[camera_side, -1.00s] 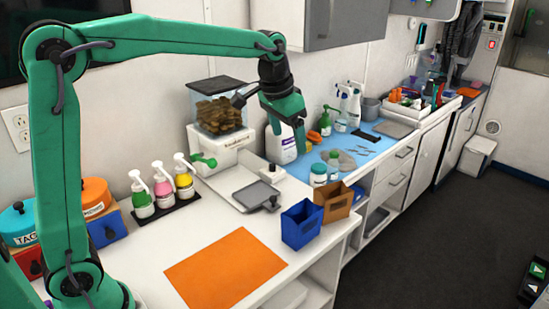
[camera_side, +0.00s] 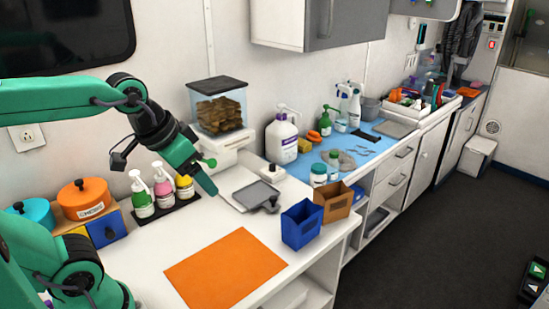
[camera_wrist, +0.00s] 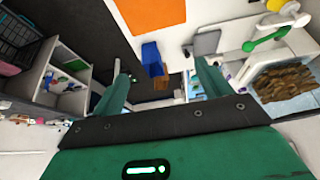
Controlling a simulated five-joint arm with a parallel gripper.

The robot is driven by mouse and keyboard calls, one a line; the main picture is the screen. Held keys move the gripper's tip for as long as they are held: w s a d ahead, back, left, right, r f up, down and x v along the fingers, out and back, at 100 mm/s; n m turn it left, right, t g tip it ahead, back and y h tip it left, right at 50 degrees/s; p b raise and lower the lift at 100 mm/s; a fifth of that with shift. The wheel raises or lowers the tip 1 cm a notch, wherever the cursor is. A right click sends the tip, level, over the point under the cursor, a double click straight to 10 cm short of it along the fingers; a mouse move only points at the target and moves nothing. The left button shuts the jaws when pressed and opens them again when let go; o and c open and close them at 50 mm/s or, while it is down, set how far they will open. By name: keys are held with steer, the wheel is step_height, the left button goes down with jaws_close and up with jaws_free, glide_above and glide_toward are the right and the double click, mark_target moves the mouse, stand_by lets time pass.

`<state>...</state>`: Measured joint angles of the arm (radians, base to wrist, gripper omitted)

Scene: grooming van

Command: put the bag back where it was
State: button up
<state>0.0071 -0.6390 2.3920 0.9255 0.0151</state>
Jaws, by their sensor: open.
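I cannot tell for sure which thing is the bag. Two small open-topped holders stand on the white counter's right edge: a blue one (camera_side: 301,224) and a brown one (camera_side: 332,202) just behind it, upright and close together. In the wrist view the blue one (camera_wrist: 151,52) shows between my fingers, far off, with the brown one (camera_wrist: 157,71) below it. My gripper (camera_side: 210,189) is above the counter, left of the grey scale (camera_side: 257,195), and points down to the right. In the wrist view my gripper (camera_wrist: 165,88) is open, with nothing between its fingers.
An orange mat (camera_side: 226,267) lies bare at the counter's front. Pump bottles (camera_side: 163,187) stand left of my gripper. A blue mat (camera_side: 350,143) with bottles and tools lies further back.

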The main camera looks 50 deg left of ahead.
steer(key=shift+s+a+f, duration=0.1)
steer(key=shift+s+f, duration=0.35)
steer(key=shift+s, duration=0.2)
steer(key=shift+s+f, duration=0.45)
steer(key=shift+s, duration=0.2)
